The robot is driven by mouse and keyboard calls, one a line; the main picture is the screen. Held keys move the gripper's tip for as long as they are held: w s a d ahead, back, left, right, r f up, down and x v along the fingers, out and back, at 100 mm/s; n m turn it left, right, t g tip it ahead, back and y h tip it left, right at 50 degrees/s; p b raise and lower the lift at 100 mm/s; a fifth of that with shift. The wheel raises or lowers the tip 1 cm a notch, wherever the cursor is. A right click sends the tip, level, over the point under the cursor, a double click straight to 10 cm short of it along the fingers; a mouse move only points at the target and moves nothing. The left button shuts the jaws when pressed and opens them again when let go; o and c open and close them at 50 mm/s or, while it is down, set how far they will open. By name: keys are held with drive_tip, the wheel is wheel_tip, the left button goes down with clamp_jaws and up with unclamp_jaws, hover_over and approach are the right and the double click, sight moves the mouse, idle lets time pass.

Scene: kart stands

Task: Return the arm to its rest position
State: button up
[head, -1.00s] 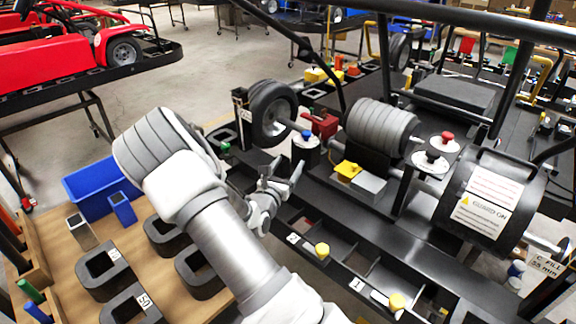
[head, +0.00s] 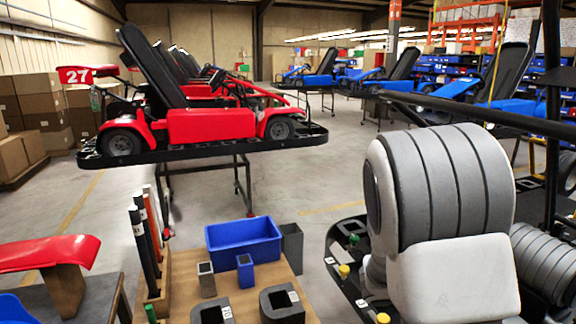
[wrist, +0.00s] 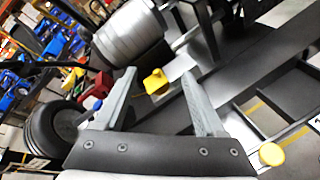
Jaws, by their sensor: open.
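My gripper (wrist: 165,95) shows in the wrist view with its two grey fingers spread apart and nothing between them. Beyond the fingertips lie a yellow block (wrist: 156,81) and a grey ribbed cylinder (wrist: 128,35) on the black kart frame; no contact with them shows. In the head view my arm's large grey ribbed link fills the right side, and the gripper itself is outside that picture.
A wooden bench (head: 180,310) at lower centre holds a blue bin (head: 243,243) and black blocks. A red kart (head: 210,124) stands on a raised stand behind. A black tyre (wrist: 57,128) is left in the wrist view. Open floor lies between the stands.

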drive_tip(key=s+a+r+m+t+y, duration=0.1)
drive_tip(key=s+a+r+m+y, duration=0.2)
drive_tip(key=s+a, duration=0.3)
drive_tip(key=s+a+r+m+t+y, duration=0.1)
drive_tip(key=s+a+r+m+y, duration=0.2)
drive_tip(key=a, duration=0.6)
drive_tip(key=s+a+r+m+t+y, duration=0.1)
drive_tip(key=s+a+r+m+y, duration=0.2)
drive_tip(key=s+a+m+y, duration=0.3)
drive_tip(key=s+a+y, duration=0.2)
drive_tip(key=shift+s, duration=0.3)
